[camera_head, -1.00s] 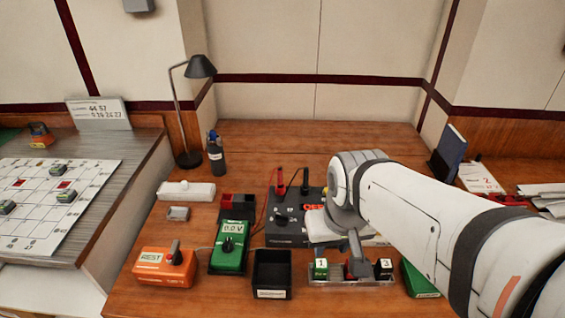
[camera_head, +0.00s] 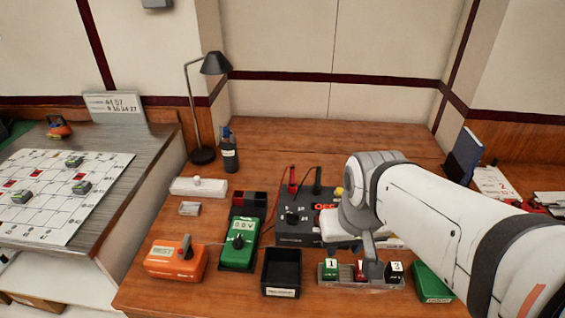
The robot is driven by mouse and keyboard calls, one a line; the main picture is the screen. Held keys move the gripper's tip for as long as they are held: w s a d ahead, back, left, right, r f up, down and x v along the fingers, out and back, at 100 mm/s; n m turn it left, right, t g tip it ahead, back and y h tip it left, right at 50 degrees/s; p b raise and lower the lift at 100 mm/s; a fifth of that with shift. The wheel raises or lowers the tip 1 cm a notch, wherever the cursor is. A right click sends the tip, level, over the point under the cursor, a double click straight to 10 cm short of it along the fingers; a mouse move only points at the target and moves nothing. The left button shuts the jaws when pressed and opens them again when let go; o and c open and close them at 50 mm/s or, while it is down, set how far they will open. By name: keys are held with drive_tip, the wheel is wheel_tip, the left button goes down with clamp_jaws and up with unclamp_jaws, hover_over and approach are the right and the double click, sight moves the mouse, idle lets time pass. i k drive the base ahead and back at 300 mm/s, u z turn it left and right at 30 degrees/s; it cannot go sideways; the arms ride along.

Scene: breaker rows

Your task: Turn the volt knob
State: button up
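A green meter (camera_head: 239,256) reading 0.0 V stands on the wooden desk, with a dark round knob (camera_head: 239,242) on its face. Behind it to the right is a dark panel (camera_head: 290,240) with a dark knob (camera_head: 292,216), red lettering and a yellow part (camera_head: 338,192). My arm hides the panel's right side. I cannot tell which knob is the volt knob. My gripper (camera_head: 371,270) points down at a clear tray of numbered blocks, right of both knobs and apart from them. Its fingers overlap in this view, so their opening is hidden.
The clear tray (camera_head: 335,281) holds blocks. An open black bin (camera_head: 281,271) stands between it and the meter. An orange box (camera_head: 172,264) is left of the meter. A lamp (camera_head: 202,155) and bottle (camera_head: 229,152) stand behind. The desk's back is clear.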

sight(292, 218)
drive_tip(key=u, duration=0.1)
drive_tip(key=k, duration=0.5)
drive_tip(key=z, duration=1.85)
drive_tip(key=k, duration=1)
drive_tip(key=u, duration=1.35)
drive_tip(key=i, duration=1)
drive_tip(key=u, duration=0.05)
